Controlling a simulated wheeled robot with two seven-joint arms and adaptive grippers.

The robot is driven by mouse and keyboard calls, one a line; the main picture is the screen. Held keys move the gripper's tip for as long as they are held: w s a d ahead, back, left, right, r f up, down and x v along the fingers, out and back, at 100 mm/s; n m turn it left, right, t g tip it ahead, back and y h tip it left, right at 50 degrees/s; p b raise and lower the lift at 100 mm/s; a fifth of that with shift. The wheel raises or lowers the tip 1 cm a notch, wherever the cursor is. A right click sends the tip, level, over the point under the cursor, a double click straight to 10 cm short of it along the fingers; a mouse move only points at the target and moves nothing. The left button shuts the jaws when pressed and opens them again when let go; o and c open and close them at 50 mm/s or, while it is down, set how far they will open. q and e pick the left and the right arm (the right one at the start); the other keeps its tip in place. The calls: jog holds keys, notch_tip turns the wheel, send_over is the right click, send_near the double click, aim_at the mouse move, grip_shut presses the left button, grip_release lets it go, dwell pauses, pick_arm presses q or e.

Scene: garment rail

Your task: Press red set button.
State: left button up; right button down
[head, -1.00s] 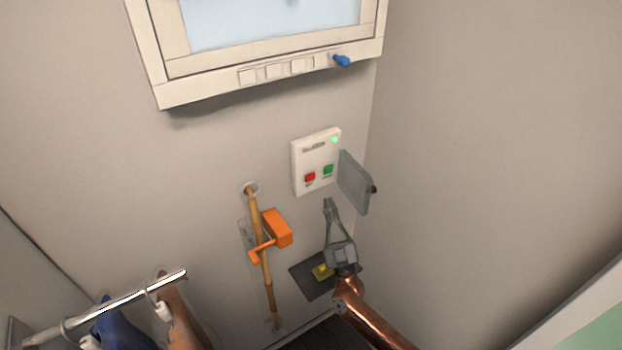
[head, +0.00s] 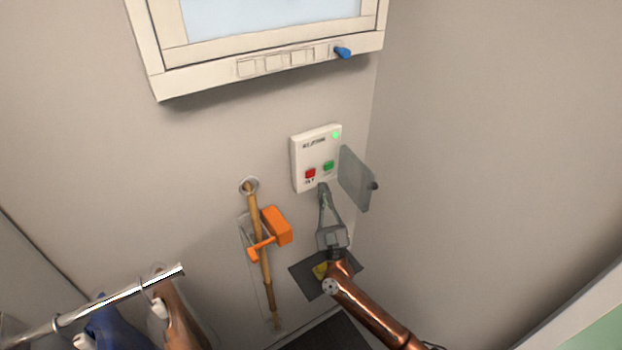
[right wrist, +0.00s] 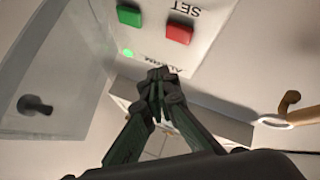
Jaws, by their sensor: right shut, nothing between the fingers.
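The red SET button (head: 310,173) is on a white wall panel (head: 297,160), left of a green button (head: 328,166). A green light glows at the panel's top right. In the right wrist view the red button (right wrist: 179,33) is beside the word SET, with the green button (right wrist: 129,16) to its left. My right gripper (head: 323,187) is shut and empty. In the head view its tips show just below the panel's lower edge, below and right of the red button. In the right wrist view its tips (right wrist: 160,75) overlap the panel's lettering; contact cannot be told. My left gripper is out of view.
A grey hinged cover (head: 356,179) stands open at the panel's right. An orange lever block (head: 277,225) on a wooden-coloured pole (head: 263,262) is to the left. A framed window (head: 270,22) is above, and a rail (head: 120,297) with clothes is lower left.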

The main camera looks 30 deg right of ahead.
aim_at(311, 174)
jog(key=w, duration=0.3)
jog(key=shift+w+a, duration=0.1)
jog(key=shift+w, duration=0.25)
jog(key=shift+w, duration=0.1)
dwell(1.2)
jog(key=shift+w, duration=0.3)
jog(key=shift+w+a, duration=0.1)
jog(key=shift+w, duration=0.3)
dwell(0.6)
jog(key=shift+s+p, duration=0.2)
jog(key=shift+p, duration=0.2)
jog(key=shift+s+p, duration=0.4)
jog(key=shift+s, duration=0.25)
